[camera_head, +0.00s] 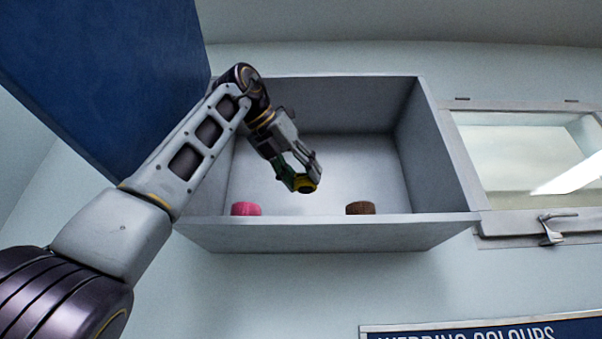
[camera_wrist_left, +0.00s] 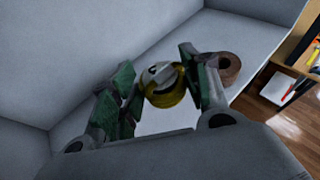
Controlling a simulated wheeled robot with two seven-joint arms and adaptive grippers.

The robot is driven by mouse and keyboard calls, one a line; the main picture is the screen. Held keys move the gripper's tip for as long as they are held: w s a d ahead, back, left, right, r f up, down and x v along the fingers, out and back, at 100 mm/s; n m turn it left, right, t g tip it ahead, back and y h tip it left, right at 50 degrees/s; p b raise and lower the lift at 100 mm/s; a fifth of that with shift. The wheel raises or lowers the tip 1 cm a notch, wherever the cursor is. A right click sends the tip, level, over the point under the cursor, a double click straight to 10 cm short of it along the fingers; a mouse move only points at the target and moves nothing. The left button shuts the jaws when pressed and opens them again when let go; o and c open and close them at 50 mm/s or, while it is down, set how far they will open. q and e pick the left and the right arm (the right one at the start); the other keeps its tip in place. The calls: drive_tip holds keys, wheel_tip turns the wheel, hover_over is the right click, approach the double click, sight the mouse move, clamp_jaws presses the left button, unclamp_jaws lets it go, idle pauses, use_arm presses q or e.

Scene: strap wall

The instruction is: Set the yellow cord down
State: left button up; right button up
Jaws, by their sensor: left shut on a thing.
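The yellow cord (camera_head: 306,186) is a small roll at the tips of my left gripper (camera_head: 298,176), inside the open grey wall cabinet (camera_head: 330,233). In the left wrist view the yellow cord (camera_wrist_left: 164,95) sits between the green-padded fingers of my left gripper (camera_wrist_left: 160,92), which is shut on it. In the head view it shows above the level of the cabinet's front edge; whether it touches the cabinet floor cannot be told. My right gripper is not in view.
A pink roll (camera_head: 246,209) stands at the left of the cabinet and a brown roll (camera_head: 360,208) right of centre. The brown roll (camera_wrist_left: 229,68) also shows in the left wrist view. A blue door (camera_head: 110,70) hangs open at left. A latched window (camera_head: 530,155) is at right.

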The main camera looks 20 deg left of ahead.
use_arm(q)
drive_tip(key=shift+f, duration=0.25)
drive_tip(key=shift+f, duration=3)
drive_tip(key=shift+f+b, duration=0.5)
drive_tip(key=shift+f, duration=0.1)
drive_tip(key=o, duration=1.2)
drive_tip(key=shift+r, duration=0.2)
drive_tip(key=shift+r+p, duration=0.55)
drive_tip(key=shift+p, duration=0.1)
drive_tip(key=shift+r, duration=3.05)
